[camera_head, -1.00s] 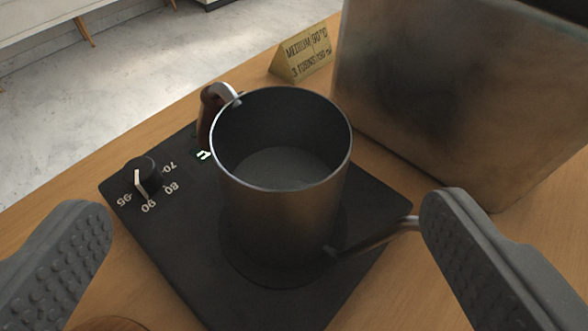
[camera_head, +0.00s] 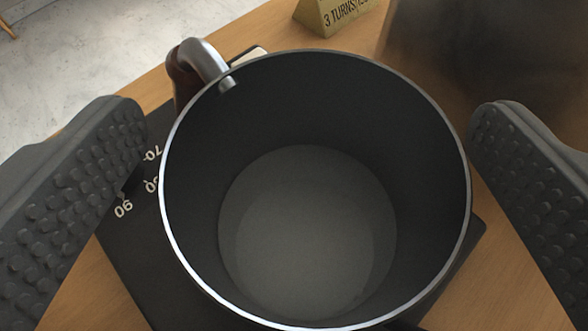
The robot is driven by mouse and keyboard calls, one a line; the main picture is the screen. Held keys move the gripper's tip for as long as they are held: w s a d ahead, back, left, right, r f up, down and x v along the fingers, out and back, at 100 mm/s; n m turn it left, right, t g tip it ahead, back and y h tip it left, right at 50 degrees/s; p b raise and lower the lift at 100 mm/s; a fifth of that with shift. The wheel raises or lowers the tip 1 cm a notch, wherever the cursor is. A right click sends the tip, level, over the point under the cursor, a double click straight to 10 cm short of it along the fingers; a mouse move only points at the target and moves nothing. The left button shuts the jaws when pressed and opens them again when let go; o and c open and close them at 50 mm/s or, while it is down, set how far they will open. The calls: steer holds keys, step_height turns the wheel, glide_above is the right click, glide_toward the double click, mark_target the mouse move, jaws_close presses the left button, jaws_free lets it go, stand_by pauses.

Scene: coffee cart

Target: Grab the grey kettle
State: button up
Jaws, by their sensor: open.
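The grey kettle (camera_head: 420,190) fills the middle of the head view, lidless and seen from above into its dark inside. Its brown handle with a metal bracket (camera_head: 200,65) is at the upper left of the rim. The spout is hidden now. The kettle stands on a black heating plate (camera_head: 135,265). My gripper (camera_head: 308,125) is open, with one studded dark finger on the left of the kettle and the other on the right. A gap shows between the left finger and the rim; the right finger is very near the rim in the picture, and I cannot tell whether it touches.
A small wooden sign (camera_head: 335,14) stands at the top, behind the kettle. A large metal box (camera_head: 480,50) is at the upper right. The wooden counter (camera_head: 165,90) shows around the plate, with the pale floor beyond at upper left.

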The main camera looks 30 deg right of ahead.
steer(key=c, duration=1.8)
